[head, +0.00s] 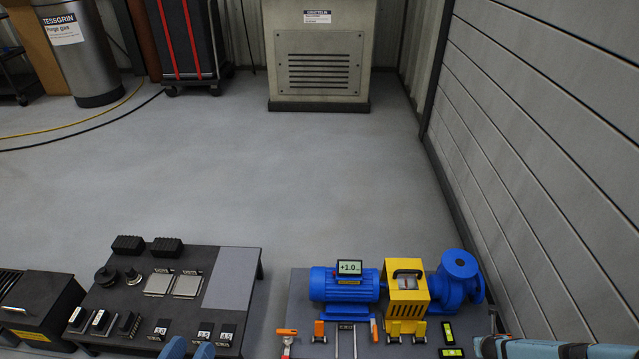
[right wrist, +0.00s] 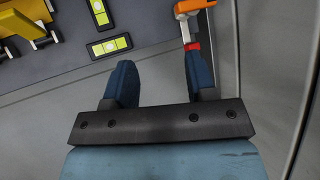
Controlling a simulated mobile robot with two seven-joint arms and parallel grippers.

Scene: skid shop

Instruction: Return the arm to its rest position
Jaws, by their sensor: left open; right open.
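My right arm (head: 570,350) lies along the bottom right of the head view, in front of the pump bench. An orange-handled tool (right wrist: 192,8) with a red band is close to the right finger's tip; I cannot tell whether they touch.
The pump bench (head: 302,290) carries a blue motor (head: 340,285), a yellow guard (head: 407,308) and a blue pump (head: 457,275). The parts table (head: 195,258) holds small parts. A panelled wall (head: 550,140) bounds the right. The floor (head: 270,170) behind is open.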

